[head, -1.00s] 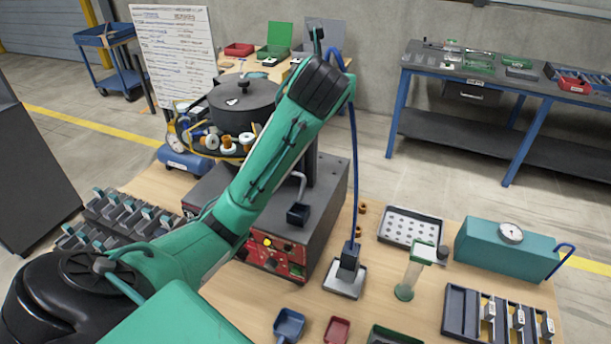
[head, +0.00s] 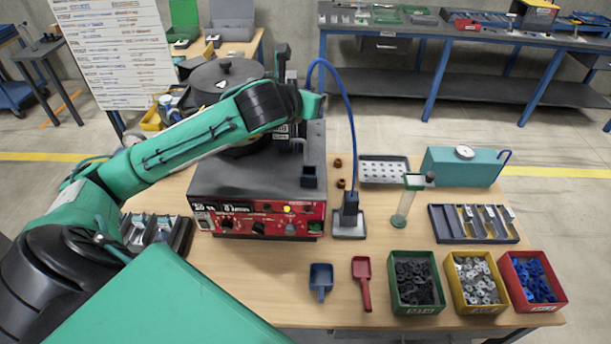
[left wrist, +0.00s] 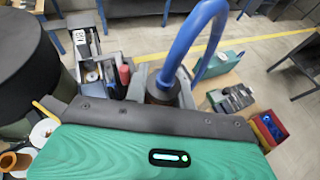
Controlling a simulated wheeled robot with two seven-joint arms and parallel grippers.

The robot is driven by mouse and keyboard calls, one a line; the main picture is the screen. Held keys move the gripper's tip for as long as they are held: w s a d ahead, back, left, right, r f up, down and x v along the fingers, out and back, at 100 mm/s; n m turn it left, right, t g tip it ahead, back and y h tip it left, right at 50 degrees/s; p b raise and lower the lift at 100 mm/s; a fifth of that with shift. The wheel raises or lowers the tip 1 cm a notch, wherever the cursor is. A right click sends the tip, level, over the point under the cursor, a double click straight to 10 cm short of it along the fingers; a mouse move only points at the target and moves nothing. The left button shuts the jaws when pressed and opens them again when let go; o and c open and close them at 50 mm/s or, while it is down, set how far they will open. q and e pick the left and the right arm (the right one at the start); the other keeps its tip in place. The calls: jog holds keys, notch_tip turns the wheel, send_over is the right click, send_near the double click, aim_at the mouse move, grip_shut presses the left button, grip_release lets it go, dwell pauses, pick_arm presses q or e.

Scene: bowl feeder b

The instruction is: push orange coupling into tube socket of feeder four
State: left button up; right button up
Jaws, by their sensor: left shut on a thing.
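My left arm reaches across the feeder (head: 255,185), a dark box with a red control panel and a covered bowl (head: 225,78) on top. My left gripper (head: 303,105) is at the feeder's back right, its fingers mostly hidden. A blue tube (head: 345,110) arcs from there down to a dark nozzle on a small tray. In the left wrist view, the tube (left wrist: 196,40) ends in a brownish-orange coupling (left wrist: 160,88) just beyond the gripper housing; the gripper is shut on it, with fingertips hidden. The socket cannot be made out. My right gripper is not in view.
A clear cylinder on a green base (head: 402,210), a perforated tray (head: 384,170) and a teal box (head: 462,167) stand at right. Green (head: 393,300), yellow (head: 451,297) and red (head: 511,296) bins line the front. Two brown rings (head: 338,162) lie beside the feeder.

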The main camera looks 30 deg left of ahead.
pick_arm(q)
jog(key=f+p, duration=0.1)
jog(key=f, duration=0.6)
jog(key=f+p, duration=0.1)
jog(key=f, duration=0.6)
jog(key=shift+w+d+f, duration=0.15)
jog(key=shift+d+f, duration=0.05)
jog(key=shift+f, duration=1.05)
notch_tip(320, 180, down, 3)
jog(key=shift+f+p, duration=0.1)
jog(key=shift+p, duration=0.3)
jog(key=shift+f, duration=0.15)
jog(key=o, duration=1)
